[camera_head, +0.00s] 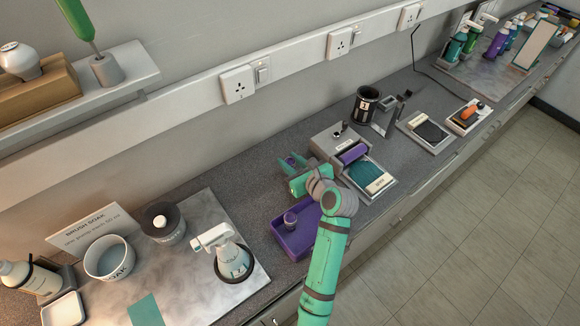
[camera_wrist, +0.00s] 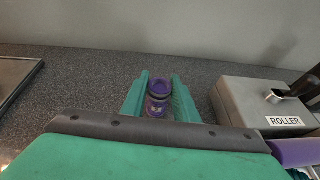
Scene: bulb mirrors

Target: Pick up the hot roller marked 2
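A small purple roller (camera_wrist: 158,88) stands upright between the two green fingers of my gripper (camera_wrist: 160,98) in the wrist view. A pale mark shows on its near side, too small to read surely. The fingers flank it closely left and right; whether they press on it cannot be told. In the head view my gripper (camera_head: 292,164) is over the grey counter behind the purple tray, and the roller between the fingers is mostly hidden. Another purple roller (camera_head: 290,219) stands in the purple tray (camera_head: 279,236), just in front of my gripper.
A grey box labelled ROLLER (camera_wrist: 252,104) with a purple cylinder stands close right of my gripper; it also shows in the head view (camera_head: 326,143). A black cup marked 1 (camera_head: 366,104) stands behind it. A stone board (camera_head: 200,285) with bowls lies left. The wall is behind.

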